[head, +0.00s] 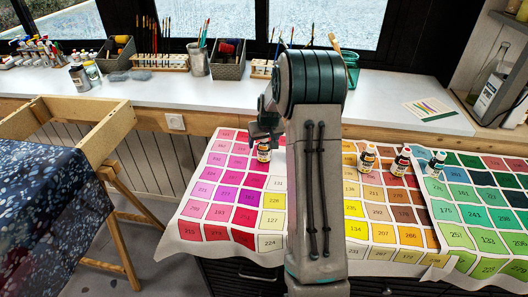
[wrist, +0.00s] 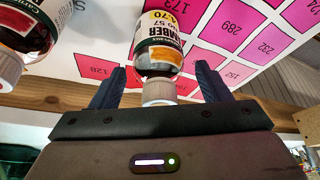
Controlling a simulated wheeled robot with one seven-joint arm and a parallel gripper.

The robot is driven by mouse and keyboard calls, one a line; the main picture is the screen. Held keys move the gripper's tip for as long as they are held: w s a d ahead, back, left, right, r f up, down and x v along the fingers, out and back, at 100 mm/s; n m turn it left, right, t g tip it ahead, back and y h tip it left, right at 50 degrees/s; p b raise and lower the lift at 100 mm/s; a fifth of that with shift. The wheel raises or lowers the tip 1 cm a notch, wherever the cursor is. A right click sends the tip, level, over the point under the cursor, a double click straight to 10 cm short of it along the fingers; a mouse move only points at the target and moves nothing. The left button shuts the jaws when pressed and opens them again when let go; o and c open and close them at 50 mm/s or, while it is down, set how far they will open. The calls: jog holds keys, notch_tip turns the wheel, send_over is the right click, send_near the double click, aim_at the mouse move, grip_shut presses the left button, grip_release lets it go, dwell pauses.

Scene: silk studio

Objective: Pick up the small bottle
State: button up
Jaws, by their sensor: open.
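A small bottle (wrist: 158,45) with a white cap and a white, yellow and green label shows in the wrist view. Its cap is between the two open fingers of my gripper (wrist: 160,82), with a gap on each side. A second small bottle (wrist: 22,38) with dark red contents and a white cap is outside the fingers at the left. In the head view, my gripper (head: 264,126) is just above a small bottle (head: 264,151) on the colour chart. My arm hides part of the area beside it.
More small bottles (head: 367,158) stand on the numbered colour chart (head: 272,243) right of my arm. Behind are a white sill (head: 215,92) with brushes, baskets and jars. A wooden frame (head: 108,132) with dark patterned cloth stands at the left.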

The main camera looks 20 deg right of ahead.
jog(key=c, duration=1.1)
